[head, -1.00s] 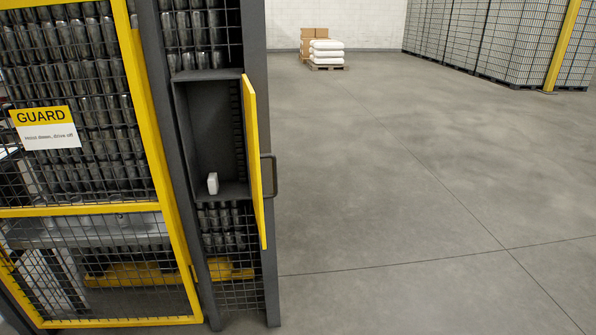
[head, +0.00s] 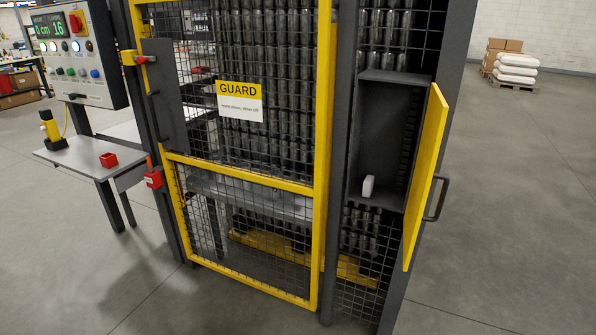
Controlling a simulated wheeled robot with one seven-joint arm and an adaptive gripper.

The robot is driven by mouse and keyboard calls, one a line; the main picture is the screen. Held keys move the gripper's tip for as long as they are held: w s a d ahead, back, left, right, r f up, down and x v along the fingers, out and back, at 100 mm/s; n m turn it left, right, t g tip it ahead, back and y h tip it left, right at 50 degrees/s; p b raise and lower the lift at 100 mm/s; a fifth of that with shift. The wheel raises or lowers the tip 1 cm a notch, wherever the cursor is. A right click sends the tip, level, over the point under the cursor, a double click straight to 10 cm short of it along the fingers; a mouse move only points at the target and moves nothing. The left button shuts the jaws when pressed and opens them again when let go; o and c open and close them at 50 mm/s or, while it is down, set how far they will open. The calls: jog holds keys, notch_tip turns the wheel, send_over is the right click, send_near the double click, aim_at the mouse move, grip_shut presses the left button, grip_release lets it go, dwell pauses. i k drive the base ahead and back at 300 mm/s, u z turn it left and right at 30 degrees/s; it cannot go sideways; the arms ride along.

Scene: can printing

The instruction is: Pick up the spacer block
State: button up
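A small white block (head: 368,186) stands upright on the floor of an open dark compartment (head: 392,127) in the right part of the guarded machine. A small red block (head: 108,160) sits on the side table (head: 90,157) at the left. The frames do not show for sure which of the two is the spacer block. The compartment's yellow door (head: 426,177) is swung open to the right, with a dark handle (head: 436,198) on its outer side. My gripper is not in view.
A closed yellow-framed mesh guard (head: 240,174) stands in front of stacked cans. A control panel (head: 78,60) stands at the left, above the table holding a yellow-and-black device (head: 51,128). Open floor (head: 500,250) lies to the right, with a loaded pallet (head: 512,85) behind.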

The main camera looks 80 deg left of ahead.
aim_at(368, 183)
jog(key=u, duration=2.7)
jog(key=i, duration=0.25)
jog(key=u, duration=0.1)
